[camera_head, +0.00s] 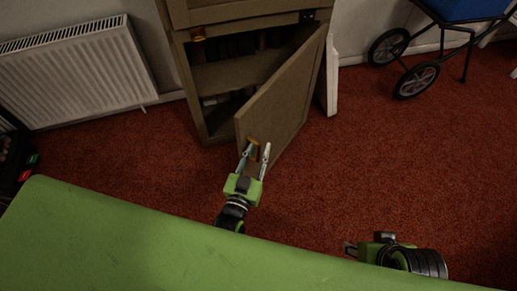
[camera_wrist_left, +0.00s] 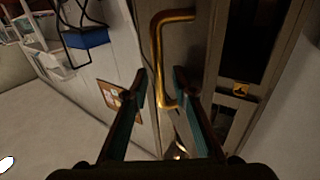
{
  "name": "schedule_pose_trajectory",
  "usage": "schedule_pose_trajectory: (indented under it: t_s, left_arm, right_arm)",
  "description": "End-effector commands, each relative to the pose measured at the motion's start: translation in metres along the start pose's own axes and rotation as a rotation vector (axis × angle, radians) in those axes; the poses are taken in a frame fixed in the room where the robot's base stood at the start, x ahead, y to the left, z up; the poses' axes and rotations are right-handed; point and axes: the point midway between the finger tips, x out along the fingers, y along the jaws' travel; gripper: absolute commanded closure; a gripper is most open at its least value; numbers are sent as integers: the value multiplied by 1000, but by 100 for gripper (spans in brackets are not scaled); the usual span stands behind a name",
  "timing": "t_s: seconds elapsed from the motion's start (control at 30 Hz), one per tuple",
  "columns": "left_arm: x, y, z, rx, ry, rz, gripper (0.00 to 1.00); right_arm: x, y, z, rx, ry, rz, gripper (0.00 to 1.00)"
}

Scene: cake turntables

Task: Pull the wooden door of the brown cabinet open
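The brown cabinet (camera_head: 214,128) stands against the wall, and its wooden door (camera_head: 285,100) is swung partway open, with the inside showing. The door has a brass handle (camera_wrist_left: 156,48), which is mostly hidden behind my left gripper in the head view. My left gripper (camera_head: 256,150) is at the free edge side of the door, its fingers apart. In the left wrist view, the lower end of the handle lies between the open fingertips (camera_wrist_left: 160,74), with a visible gap. My right gripper (camera_head: 350,248) is low at the right, apart from the cabinet, its fingers partly hidden.
A white radiator (camera_head: 75,70) is on the wall to the left. A white panel (camera_head: 329,78) leans behind the door. A wheeled cart with a blue top (camera_head: 470,8) stands at the back right. The red carpet (camera_head: 370,150) in front of the door is clear.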

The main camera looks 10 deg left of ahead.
Motion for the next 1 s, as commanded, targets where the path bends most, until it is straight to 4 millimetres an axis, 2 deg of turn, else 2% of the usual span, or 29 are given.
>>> schedule_pose_trajectory:
  t_s: [0.27,0.37,0.7,0.83,1.0]
  left_arm:
    - [-6,0,1,0,-2,0,75]
    - [-19,0,2,0,-4,0,75]
    - [-90,0,1,0,-4,0,75]
    - [-108,0,1,0,-3,0,75]
    - [-119,0,0,-1,0,0,75]
  right_arm:
    - [0,0,-1,2,4,-1,60]
    - [0,0,-1,2,3,0,60]
    - [0,0,-1,1,1,0,60]
    - [0,0,0,1,1,0,60]
    - [0,0,0,1,1,0,60]
